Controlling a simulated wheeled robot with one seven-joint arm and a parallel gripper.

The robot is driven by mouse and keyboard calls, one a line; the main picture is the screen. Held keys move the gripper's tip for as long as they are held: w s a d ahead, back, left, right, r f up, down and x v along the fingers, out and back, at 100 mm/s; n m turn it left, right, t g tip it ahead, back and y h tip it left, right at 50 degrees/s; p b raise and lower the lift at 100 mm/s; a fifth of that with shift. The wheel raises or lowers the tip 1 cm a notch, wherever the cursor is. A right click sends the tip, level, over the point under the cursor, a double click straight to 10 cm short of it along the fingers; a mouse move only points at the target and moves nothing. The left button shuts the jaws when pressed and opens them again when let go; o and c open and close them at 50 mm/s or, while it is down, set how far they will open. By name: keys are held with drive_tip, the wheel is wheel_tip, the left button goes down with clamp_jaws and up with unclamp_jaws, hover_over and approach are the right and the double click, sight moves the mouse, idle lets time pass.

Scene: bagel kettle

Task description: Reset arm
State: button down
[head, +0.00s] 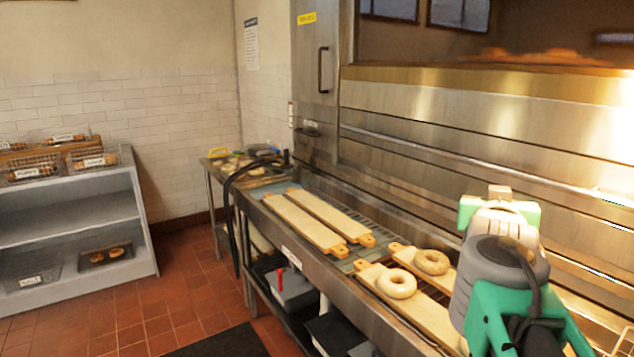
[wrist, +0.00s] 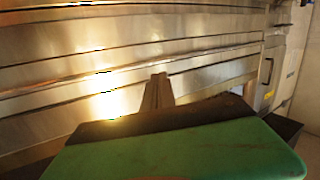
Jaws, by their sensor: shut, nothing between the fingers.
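My gripper (wrist: 158,88) shows in the wrist view as two dark fingers pressed together, with nothing between them. Behind it is the steel oven front (wrist: 60,75). In the head view my green and grey arm rises at the lower right, above the counter and in front of the oven (head: 480,140). It covers part of the boards and counter behind it. Two bagels, one (head: 397,283) nearer and one (head: 432,262) farther, lie on wooden boards just left of my arm. They are apart from my gripper.
Two empty-looking long boards (head: 305,222) lie farther left on the steel counter (head: 290,240). A black hose (head: 235,200) hangs at the counter's far end. A grey shelf (head: 70,205) with baskets of baked goods stands at the left.

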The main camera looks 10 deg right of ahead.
drive_tip(key=a+f+n+g+y+p, duration=0.15)
drive_tip(key=a+f+y, duration=0.35)
drive_tip(key=a+f, duration=0.55)
drive_tip(key=s+a+f+n+g+y+p, duration=0.1)
drive_tip(key=s+a+f+g, duration=0.3)
drive_tip(key=f, duration=0.5)
drive_tip(key=s+a+f+n+g+y+p, duration=0.1)
drive_tip(key=s+a+f+n+g+y, duration=0.2)
drive_tip(key=s+a+f, duration=0.6)
drive_tip(key=shift+s+f+n+g+y, duration=0.3)
drive_tip(key=shift+s+f+n+g, duration=0.15)
drive_tip(key=shift+s+f+g, duration=0.3)
drive_tip(key=shift+a, duration=0.1)
